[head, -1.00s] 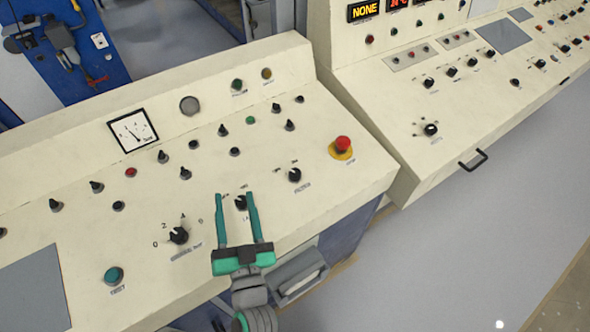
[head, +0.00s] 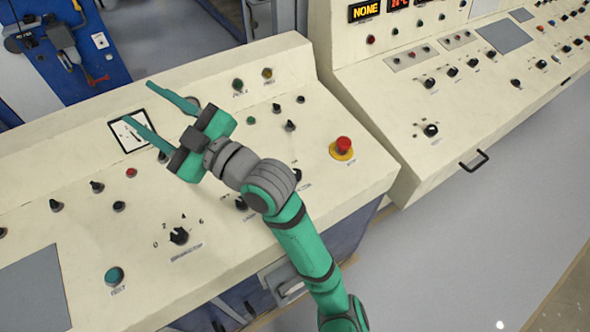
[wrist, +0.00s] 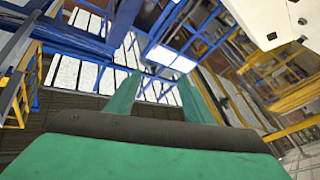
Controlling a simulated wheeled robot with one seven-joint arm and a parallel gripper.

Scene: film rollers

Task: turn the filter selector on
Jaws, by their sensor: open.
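The console (head: 60,160) is a cream sloping panel with rotary knobs along its front. A black knob (head: 298,175) toward the right, left of the red stop button, seems to be the filter selector; its label is too small and covered to read surely. My arm partly hides it. Another black knob (head: 241,203) is left of it, also partly hidden by my arm. My gripper (head: 137,99) is open and empty, raised over the panel near the dial meter, well away from these knobs. In the wrist view its open fingers (wrist: 160,80) point at the room, with no knob between them.
A red stop button (head: 343,146) on a yellow base stands at the panel's right. Several toggles and a numbered knob (head: 180,236) sit on the left. A second console (head: 420,170) stands to the right across a gap.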

